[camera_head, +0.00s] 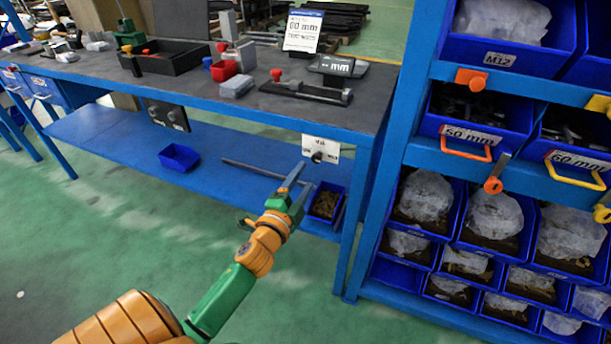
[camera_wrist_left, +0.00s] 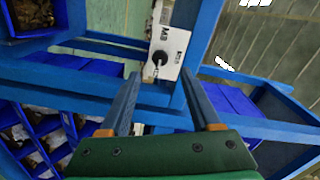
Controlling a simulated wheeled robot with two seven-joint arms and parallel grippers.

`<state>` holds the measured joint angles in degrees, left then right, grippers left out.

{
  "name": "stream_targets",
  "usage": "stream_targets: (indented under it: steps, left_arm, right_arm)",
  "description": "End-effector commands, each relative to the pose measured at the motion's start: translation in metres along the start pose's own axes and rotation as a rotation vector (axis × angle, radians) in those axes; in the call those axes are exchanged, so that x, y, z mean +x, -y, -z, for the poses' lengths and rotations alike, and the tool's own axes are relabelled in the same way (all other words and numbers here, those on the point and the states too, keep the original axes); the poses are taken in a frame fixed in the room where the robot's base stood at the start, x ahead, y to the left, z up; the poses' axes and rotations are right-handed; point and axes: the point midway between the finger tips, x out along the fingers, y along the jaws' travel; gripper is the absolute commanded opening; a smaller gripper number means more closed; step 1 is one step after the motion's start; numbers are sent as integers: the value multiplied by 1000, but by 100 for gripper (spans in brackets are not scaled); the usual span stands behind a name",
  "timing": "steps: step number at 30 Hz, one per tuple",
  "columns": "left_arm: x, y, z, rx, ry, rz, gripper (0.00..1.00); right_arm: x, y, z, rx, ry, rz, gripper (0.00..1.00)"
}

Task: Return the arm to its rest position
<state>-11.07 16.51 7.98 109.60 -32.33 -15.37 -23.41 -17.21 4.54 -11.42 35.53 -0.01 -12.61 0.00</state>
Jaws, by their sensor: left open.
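My left arm comes in from the lower left in the head view, green and orange. My left gripper (camera_head: 298,180) is open and empty, in front of the workbench's lower part. It points toward a white plate with a black knob (camera_head: 321,149) under the bench top's front edge. In the left wrist view, the two blue-grey fingers of the gripper (camera_wrist_left: 163,90) stand apart. The white plate (camera_wrist_left: 166,40) shows beyond them with nothing between the fingers. Whether the fingertips touch anything is unclear, but they look apart from the plate. My right gripper is not in view.
The blue workbench (camera_head: 215,92) carries a black tray (camera_head: 165,60), red and grey blocks, and a sign. Its lower shelf (camera_head: 110,135) holds a small blue bin (camera_head: 179,157). A blue rack (camera_head: 385,170) of bins stands close on the right. Green floor (camera_head: 120,230) is open in front.

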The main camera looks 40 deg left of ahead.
Motion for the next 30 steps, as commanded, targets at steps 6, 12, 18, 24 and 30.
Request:
stream_targets:
  steps: [6, 12, 18, 24, 30]
  left_arm:
    - [0, 0, 0, 0, 0, 0, 64]
    - [-8, -72, -19, -108, 60, -171, 64]
    - [-96, -257, -59, -398, 308, -618, 64]
    - [-234, -370, -82, -586, 615, -939, 64]
    - [-366, -414, -96, -667, 916, -1137, 64]
  right_arm:
    - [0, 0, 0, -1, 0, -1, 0]
    - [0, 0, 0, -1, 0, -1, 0]
    - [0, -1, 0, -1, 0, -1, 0]
    - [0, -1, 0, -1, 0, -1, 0]
    - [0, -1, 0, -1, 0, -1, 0]
